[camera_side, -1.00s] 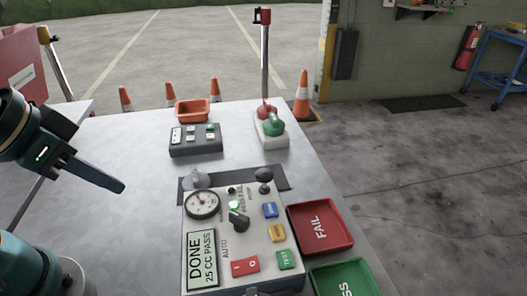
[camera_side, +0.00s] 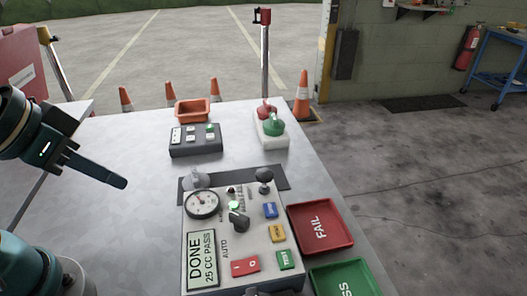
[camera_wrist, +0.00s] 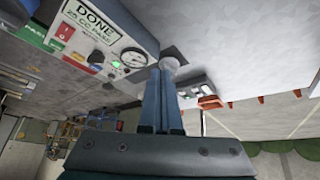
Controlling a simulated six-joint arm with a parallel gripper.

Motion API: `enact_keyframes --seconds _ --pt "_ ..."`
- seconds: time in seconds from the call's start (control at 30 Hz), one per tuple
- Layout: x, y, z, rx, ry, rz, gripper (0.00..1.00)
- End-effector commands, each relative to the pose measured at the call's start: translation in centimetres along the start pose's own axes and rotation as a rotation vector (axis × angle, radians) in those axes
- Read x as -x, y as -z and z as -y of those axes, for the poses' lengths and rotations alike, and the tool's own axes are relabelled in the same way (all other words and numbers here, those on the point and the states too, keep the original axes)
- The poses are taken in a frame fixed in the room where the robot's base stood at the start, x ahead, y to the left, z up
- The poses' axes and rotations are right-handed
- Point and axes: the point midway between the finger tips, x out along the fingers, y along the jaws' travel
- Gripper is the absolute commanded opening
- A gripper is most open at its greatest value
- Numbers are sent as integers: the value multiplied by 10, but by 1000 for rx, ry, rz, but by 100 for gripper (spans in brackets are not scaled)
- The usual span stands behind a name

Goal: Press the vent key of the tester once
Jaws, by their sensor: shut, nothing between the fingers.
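The tester (camera_side: 240,235) is a light panel box on the table, with a gauge (camera_side: 202,204), a black selector knob (camera_side: 239,221) and a lit green lamp (camera_side: 234,206). Its display (camera_side: 201,259) reads "DONE 25 CC PASS". On its right side sit a blue key (camera_side: 270,210), a yellow key (camera_side: 277,233) and a green TEST key (camera_side: 287,259); the blue and yellow labels are too small to read surely. My gripper (camera_side: 121,183) is shut and empty, left of the tester and apart from it. In the wrist view its fingers (camera_wrist: 167,75) cover part of the scene beyond.
A red FAIL tray (camera_side: 345,242) and a green tray (camera_side: 350,282) lie right of the tester. A red rocker switch (camera_side: 245,266) is on its front. Behind stand a grey button box (camera_side: 195,143), an orange bin (camera_side: 192,110) and a green-and-red fitting block (camera_side: 271,130). The table's left is clear.

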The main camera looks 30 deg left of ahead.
Motion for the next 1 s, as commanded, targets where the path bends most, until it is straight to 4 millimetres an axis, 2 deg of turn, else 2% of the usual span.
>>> enact_keyframes --seconds 0.17,0.3,0.5,0.63,0.8,1.0 --pt "5 49 -10 172 -46 -155 0" --pt "2 92 -39 280 -149 -234 0" --pt "-10 128 -98 362 -307 -255 0" --pt "-23 132 -139 371 -388 -225 0" --pt "-39 118 -178 319 -434 -162 0" --pt "-50 98 -195 264 -434 -104 0"
